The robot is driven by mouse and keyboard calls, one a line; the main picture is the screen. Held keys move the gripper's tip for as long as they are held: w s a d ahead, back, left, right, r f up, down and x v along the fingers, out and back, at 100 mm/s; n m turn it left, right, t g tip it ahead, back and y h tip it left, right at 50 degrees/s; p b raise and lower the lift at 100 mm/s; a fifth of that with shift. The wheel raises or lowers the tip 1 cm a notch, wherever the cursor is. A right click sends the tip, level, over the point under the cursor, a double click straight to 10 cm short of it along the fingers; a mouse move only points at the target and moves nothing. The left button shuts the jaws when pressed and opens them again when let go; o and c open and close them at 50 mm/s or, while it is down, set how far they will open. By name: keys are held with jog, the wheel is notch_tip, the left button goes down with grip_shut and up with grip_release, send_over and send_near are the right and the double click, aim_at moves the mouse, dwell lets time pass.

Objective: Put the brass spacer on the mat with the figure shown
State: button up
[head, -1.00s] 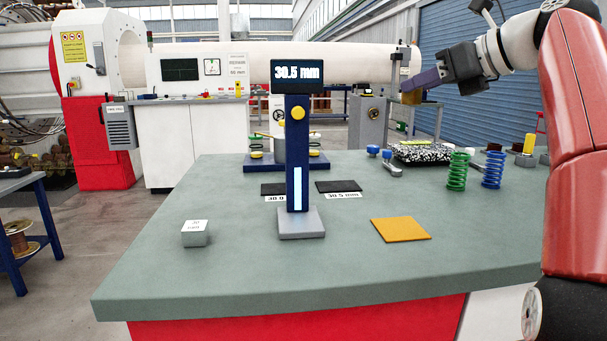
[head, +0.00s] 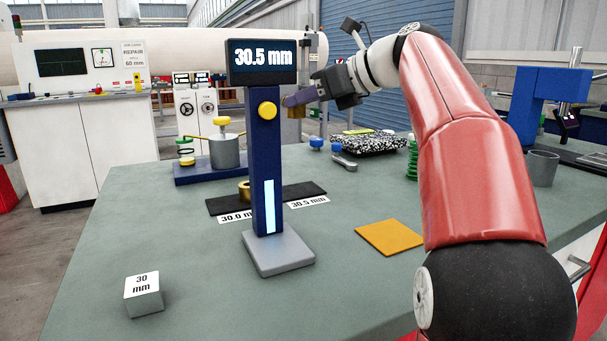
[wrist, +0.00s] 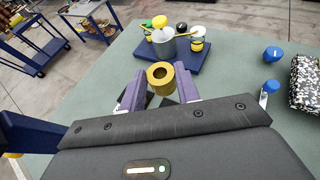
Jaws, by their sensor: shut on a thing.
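My gripper (head: 298,100) is shut on a brass spacer (head: 295,111), held in the air above the far part of the table, behind the gauge post. In the wrist view the hollow spacer (wrist: 160,76) sits upright between the purple fingers (wrist: 161,88). The gauge display (head: 263,58) reads 30.5 mm. Behind the post lie two black mats: the left mat (head: 222,205) is labelled 30.0 and the right mat (head: 305,190) 30.5 mm. Another brass ring (head: 244,189) shows beside the post, at the left mat; the post partly hides this area.
The gauge post (head: 264,160) stands in front of the mats. A blue fixture with a grey pot (head: 224,150) is behind them. A speckled block (head: 367,144) and blue knobs lie back right. An orange pad (head: 391,237) and a 30 mm block (head: 144,296) are nearer.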

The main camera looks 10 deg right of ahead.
aim_at(306, 192)
notch_tip(306, 192, down, 14)
jog(key=shift+f+b, duration=0.25)
jog(key=shift+b, duration=0.95)
jog(key=shift+f, duration=0.15)
jog(key=o, duration=1.2)
jog(key=shift+c, duration=0.2)
jog(key=shift+s+d+r, duration=0.15)
jog(key=shift+r, duration=0.05)
jog(key=v, duration=1.1)
jog(key=shift+s+d+r+p, duration=0.2)
jog(key=shift+p, duration=0.15)
